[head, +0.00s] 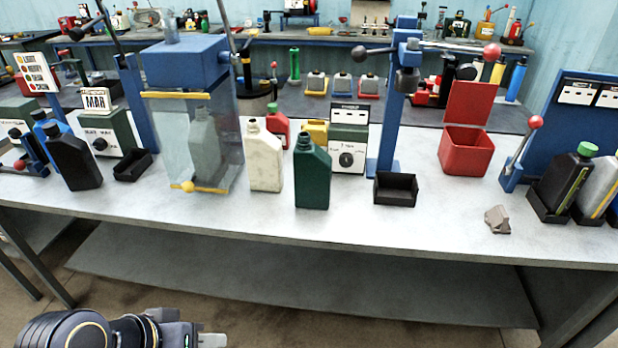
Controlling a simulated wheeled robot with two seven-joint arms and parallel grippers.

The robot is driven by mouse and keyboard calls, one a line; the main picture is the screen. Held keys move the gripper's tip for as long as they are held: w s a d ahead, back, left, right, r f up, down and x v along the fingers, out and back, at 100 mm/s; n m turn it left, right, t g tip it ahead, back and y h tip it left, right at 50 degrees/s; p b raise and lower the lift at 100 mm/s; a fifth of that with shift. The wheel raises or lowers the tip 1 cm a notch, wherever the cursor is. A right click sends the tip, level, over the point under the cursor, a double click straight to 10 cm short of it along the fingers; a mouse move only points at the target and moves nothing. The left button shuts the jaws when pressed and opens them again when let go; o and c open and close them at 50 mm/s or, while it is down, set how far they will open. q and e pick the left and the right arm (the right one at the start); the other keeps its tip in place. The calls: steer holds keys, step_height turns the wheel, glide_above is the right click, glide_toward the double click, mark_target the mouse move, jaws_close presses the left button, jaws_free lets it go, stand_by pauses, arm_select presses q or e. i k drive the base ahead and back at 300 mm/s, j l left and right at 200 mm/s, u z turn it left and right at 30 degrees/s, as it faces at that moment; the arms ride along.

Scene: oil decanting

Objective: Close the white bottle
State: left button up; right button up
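The white bottle (266,160) stands upright on the workbench, left of the dark green bottle (312,178). Its narrow neck points up; at this size I cannot tell whether a cap sits on it. My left gripper (208,339) is low at the bottom edge, in front of and below the bench, well apart from the bottle. It is partly cut off by the frame, and its finger gap cannot be made out. My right gripper is not in view.
A blue press with a clear guard (190,140) stands left of the white bottle. Red and yellow containers and a gauge box (348,150) are behind. A black tray (396,188), an open red box (466,150) and a small brownish piece (497,219) are to the right. The bench front is clear.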

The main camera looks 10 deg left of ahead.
mark_target(264, 156)
steer(key=i+j+z, duration=0.1)
steer(key=j+z, duration=0.15)
steer(key=j, duration=0.6)
steer(key=j+z, duration=0.25)
steer(key=j, duration=0.6)
steer(key=j+z, duration=0.25)
steer(key=j, duration=0.6)
steer(key=j+z, duration=0.25)
steer(key=j, duration=0.6)
steer(key=l, duration=0.65)
steer(key=i+l, duration=0.1)
steer(key=l, duration=0.6)
